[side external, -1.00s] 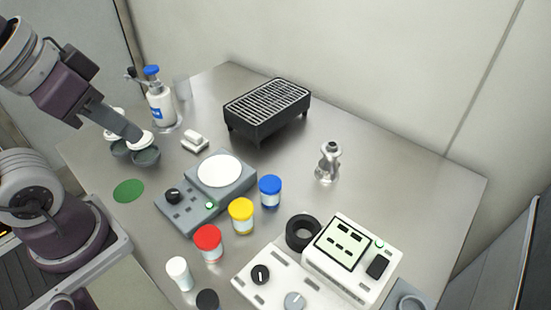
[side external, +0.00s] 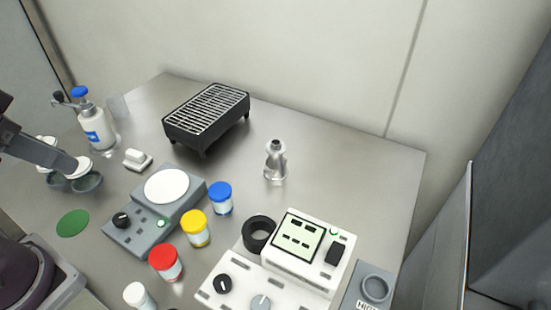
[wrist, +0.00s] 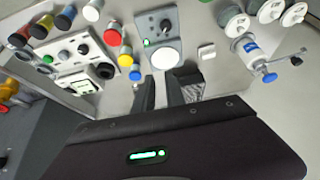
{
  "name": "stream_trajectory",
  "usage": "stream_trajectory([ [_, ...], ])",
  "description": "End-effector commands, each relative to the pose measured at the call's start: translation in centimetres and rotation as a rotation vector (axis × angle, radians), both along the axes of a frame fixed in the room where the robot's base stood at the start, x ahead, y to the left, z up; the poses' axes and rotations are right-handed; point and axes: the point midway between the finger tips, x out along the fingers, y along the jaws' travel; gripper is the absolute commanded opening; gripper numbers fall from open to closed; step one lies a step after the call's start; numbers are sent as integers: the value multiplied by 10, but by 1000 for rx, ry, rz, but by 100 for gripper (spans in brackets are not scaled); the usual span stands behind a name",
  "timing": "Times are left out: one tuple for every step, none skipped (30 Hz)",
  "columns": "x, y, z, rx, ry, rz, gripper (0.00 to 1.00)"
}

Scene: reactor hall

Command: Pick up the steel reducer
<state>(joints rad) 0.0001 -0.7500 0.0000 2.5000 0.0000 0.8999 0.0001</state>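The steel reducer (side external: 275,162) is a shiny metal piece, wide at the base and narrower at the top, standing upright on the steel table right of the black grill in the side view. I cannot pick it out clearly in the wrist view. My gripper (wrist: 165,93) shows two dark fingers apart in the wrist view, with nothing visible between them. In the side view, the dark end of my arm is at the left edge, over the grey bowls in the picture, well left of the reducer and apart from it.
The black grill (side external: 206,118) stands at the back. A scale (side external: 155,210), red (side external: 166,263), yellow (side external: 195,229) and blue (side external: 220,199) jars, a black ring (side external: 259,234) and a white instrument (side external: 305,255) lie nearer. Table right of the reducer (side external: 350,180) is clear.

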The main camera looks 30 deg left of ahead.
Motion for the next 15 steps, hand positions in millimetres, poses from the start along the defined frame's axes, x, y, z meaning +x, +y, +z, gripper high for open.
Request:
stream_trajectory([
  [0, 0, 0, 0, 0, 0, 28],
  [0, 0, 0, 0, 0, 0, 33],
  [0, 0, 0, 0, 0, 0, 41],
  [0, 0, 0, 0, 0, 0, 47],
  [0, 0, 0, 0, 0, 0, 53],
  [0, 0, 0, 0, 0, 0, 57],
  [0, 0, 0, 0, 0, 0, 57],
  [0, 0, 0, 0, 0, 0, 57],
  [0, 0, 0, 0, 0, 0, 57],
  [0, 0, 0, 0, 0, 0, 57],
  [0, 0, 0, 0, 0, 0, 57],
  [0, 0, 0, 0, 0, 0, 57],
  [0, 0, 0, 0, 0, 0, 57],
  [1, 0, 0, 1, 0, 0, 57],
  [5, 2, 0, 12, -3, 1, 57],
])
